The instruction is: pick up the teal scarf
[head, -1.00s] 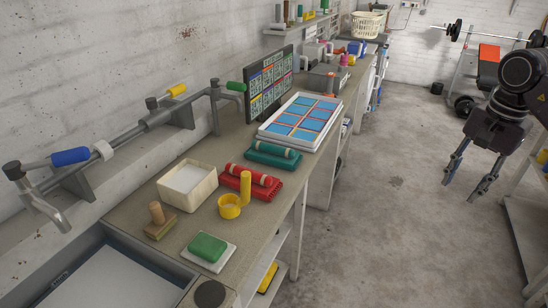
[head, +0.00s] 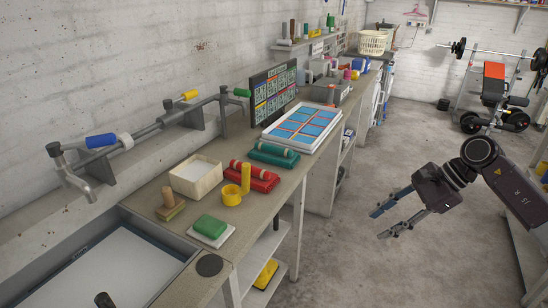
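The teal scarf (head: 274,155) lies folded on the workbench, with a rolled part along its top, behind a similar red folded cloth (head: 250,177). Nothing is holding it. My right gripper (head: 379,224) is over the floor to the right of the bench, its two fingers spread apart with nothing between them. It is well apart from the scarf and points left toward the bench. I cannot make out my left gripper in the head view.
A dark object (head: 104,300) shows at the bottom edge.

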